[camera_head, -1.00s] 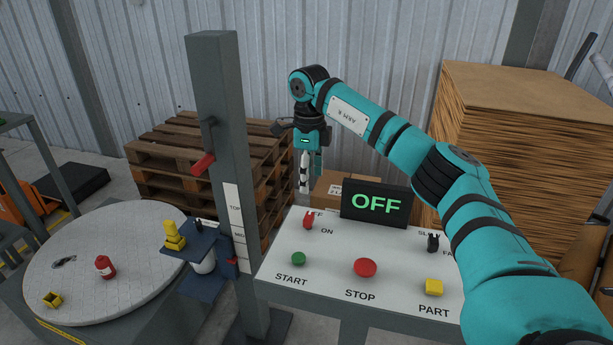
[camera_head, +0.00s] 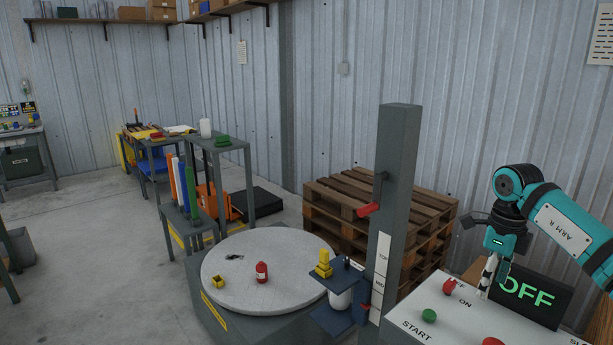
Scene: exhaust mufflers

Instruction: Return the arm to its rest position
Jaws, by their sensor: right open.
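My right arm (camera_head: 567,224), teal and marked "ARM R", comes in from the right edge. Its gripper (camera_head: 487,276) points down above the back left part of the control panel, near the red switch, with its fingers seen edge-on. It is open and holds nothing that I can see. The panel (camera_head: 408,312) has a green START button (camera_head: 429,315), a red switch (camera_head: 450,287) and a display (camera_head: 535,298) reading OFF, partly hidden by the gripper. My left arm is not in view.
A grey post (camera_head: 395,180) with a red handle (camera_head: 369,209) stands left of the panel. A round table (camera_head: 290,245) carries a red bottle (camera_head: 262,272) and a small yellow part (camera_head: 218,282). Pallets (camera_head: 345,222) stand behind. The floor at left (camera_head: 90,250) is clear.

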